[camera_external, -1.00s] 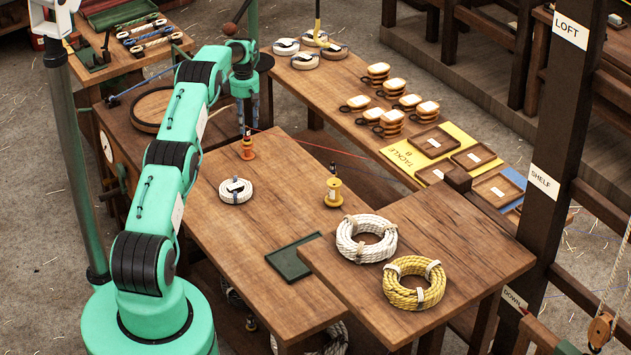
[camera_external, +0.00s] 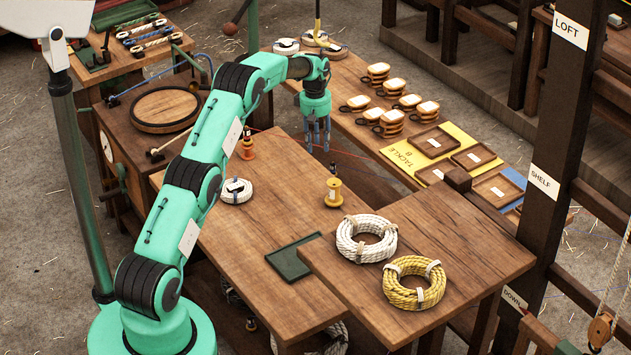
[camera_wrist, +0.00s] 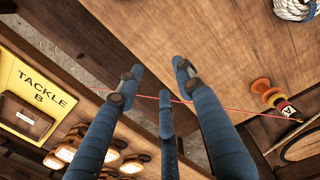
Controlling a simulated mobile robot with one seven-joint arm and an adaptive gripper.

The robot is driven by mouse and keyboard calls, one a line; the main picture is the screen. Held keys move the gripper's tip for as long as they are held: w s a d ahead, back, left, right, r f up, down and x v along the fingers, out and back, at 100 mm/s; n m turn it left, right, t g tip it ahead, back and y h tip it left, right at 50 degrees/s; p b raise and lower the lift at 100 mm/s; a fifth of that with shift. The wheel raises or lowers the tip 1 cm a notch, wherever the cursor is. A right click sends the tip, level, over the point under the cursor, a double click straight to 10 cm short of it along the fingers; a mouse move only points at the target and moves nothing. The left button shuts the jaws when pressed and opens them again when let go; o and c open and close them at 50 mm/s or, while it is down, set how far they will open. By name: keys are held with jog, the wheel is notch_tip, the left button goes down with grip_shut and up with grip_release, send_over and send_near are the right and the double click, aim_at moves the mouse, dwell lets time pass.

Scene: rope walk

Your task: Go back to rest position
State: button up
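My gripper (camera_external: 317,138) hangs fingers-down above the far right edge of the near wooden table (camera_external: 262,200). In the wrist view its blue fingers (camera_wrist: 160,85) are spread apart with nothing between them. A thin red line runs behind the fingers, from an orange spool (camera_wrist: 272,95) towards the yellow board. The orange spool also stands on the table in the external view (camera_external: 247,148), left of my gripper. A small white rope coil (camera_external: 235,190) lies on the same table. A yellow spool (camera_external: 333,194) stands to its right.
White (camera_external: 367,238) and yellow (camera_external: 414,282) rope coils lie on the raised front table. A green tray (camera_external: 292,258) is beside it. The back bench holds wooden blocks (camera_external: 391,123) and a yellow board (camera_external: 455,150) with small trays. A dark post (camera_external: 560,140) stands at right.

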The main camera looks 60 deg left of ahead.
jog(key=w+d+r+m+b, duration=0.2)
jog(key=d+m, duration=0.1)
jog(key=d, duration=0.7)
jog(key=s+d+r+m+t+p, duration=0.1)
jog(key=s+d+r+m, duration=0.1)
jog(key=s+d+r, duration=0.65)
jog(key=s+d+r+m+t+p, duration=0.15)
jog(key=d+r, duration=0.45)
jog(key=r, duration=0.7)
jog(key=s+d+r+m, duration=0.3)
jog(key=s+d+r, duration=0.2)
jog(key=d+r, duration=0.45)
jog(key=s+d+r+m+p, duration=0.1)
jog(key=s+d+r, duration=0.2)
jog(key=s, duration=0.3)
jog(key=s+d+r+m+t, duration=0.1)
jog(key=s+d+r, duration=0.3)
jog(key=s, duration=0.3)
jog(key=s+d+r+m+p, duration=0.1)
jog(key=s+d+r+m, duration=0.15)
jog(key=s, duration=0.35)
jog(key=s+d+f+m+t, duration=0.1)
jog(key=s+d+m, duration=0.1)
jog(key=s, duration=0.8)
jog(key=s+d+f+m+t+p, duration=0.1)
jog(key=s+d, duration=0.4)
jog(key=s, duration=0.5)
jog(key=shift+s+d+f+m+p, duration=0.3)
jog(key=shift+f+m, duration=0.1)
jog(key=shift+m, duration=0.1)
